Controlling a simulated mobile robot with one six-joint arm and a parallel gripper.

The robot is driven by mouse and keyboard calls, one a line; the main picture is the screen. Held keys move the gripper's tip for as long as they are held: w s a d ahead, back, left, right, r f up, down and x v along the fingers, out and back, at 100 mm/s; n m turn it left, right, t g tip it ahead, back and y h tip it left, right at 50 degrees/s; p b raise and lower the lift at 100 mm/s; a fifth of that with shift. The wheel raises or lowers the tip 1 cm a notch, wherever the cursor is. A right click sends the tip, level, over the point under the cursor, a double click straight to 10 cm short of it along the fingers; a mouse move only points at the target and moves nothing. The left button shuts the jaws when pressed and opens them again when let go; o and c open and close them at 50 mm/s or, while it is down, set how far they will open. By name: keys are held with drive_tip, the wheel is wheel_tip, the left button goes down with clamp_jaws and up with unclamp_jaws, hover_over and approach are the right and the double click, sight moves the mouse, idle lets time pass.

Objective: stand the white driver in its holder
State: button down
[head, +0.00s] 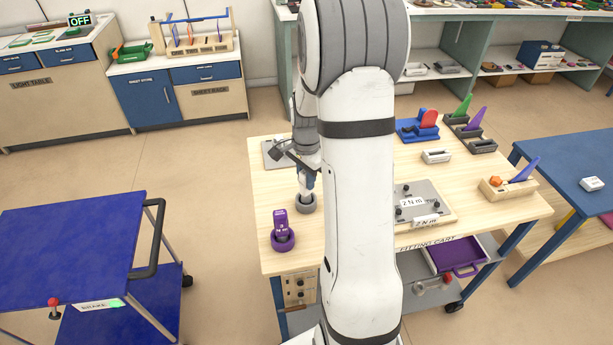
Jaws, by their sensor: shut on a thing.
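My gripper (306,183) is at the left part of the fitting cart's top, pointing down, in the head view. It is shut on the white driver (308,190), of which only a small pale part shows between and below the fingers. Directly below is a round grey holder (305,208). The driver's lower end meets or overlaps the holder's opening in the picture; I cannot tell how deep it sits. A purple driver (279,220) stands upright in a purple round holder (283,241) just in front and to the left.
The wooden fitting cart (272,188) also bears a grey plate with knobs (432,197), a small white block (436,156) and several coloured tools in racks. My arm hides the cart's middle. A blue cart (68,240) stands left, with floor between.

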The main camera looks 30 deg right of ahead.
drive_tip(key=shift+f+b, duration=0.5)
drive_tip(key=shift+f, duration=0.2)
drive_tip(key=c, duration=1.1)
unclamp_jaws()
drive_tip(key=shift+r, duration=0.1)
wheel_tip(320, 180, up, 8)
drive_tip(key=shift+f+b, duration=0.25)
drive_tip(key=shift+b, duration=0.05)
drive_tip(key=shift+r, duration=0.1)
